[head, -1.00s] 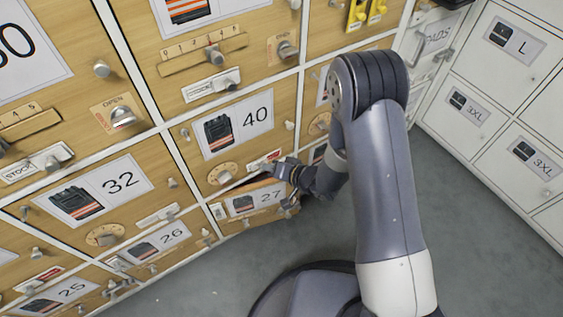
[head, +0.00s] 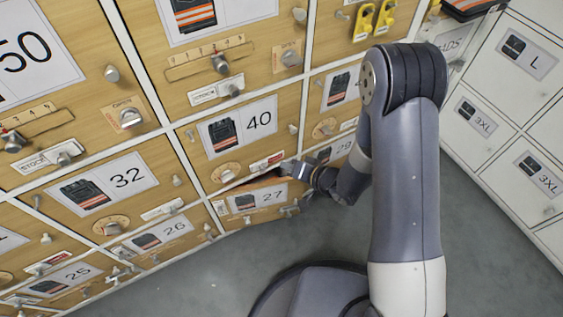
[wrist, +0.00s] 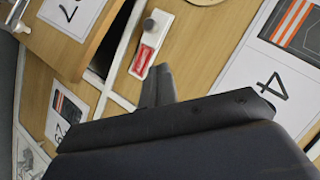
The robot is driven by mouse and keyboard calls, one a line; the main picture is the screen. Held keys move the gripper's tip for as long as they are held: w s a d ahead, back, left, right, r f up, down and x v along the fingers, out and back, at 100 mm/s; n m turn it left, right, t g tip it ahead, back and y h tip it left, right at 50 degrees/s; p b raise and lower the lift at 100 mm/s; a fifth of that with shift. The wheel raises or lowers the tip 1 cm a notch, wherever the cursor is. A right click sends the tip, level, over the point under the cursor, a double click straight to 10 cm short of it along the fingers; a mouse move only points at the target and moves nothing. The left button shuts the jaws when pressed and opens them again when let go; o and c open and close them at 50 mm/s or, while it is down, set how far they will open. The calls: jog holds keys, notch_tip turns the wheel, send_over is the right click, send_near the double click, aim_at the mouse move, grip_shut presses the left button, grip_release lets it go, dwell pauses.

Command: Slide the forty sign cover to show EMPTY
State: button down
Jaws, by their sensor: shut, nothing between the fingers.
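The forty sign is a white strip (head: 267,160) on the wooden front below the label 40 (head: 243,125). In the wrist view the sign cover (wrist: 161,19) carries a round grey knob (wrist: 150,26) at the far end. A red field (wrist: 144,58) with lettering too small to read shows at the end nearer my gripper. My gripper (head: 288,167) is shut and empty, just right of the sign's right end. In the wrist view its fingertips (wrist: 158,84) are close to the red end; I cannot tell whether they touch it.
Drawer 27 (head: 258,197) just below stands out with a dark gap above it. Knobs and a round dial (head: 226,172) protrude from the fronts. White lockers (head: 505,110) stand at the right, with open grey floor (head: 225,280) between.

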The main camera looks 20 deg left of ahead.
jog(key=p+v, duration=0.1)
jog(key=v, duration=0.5)
jog(key=shift+d, duration=0.1)
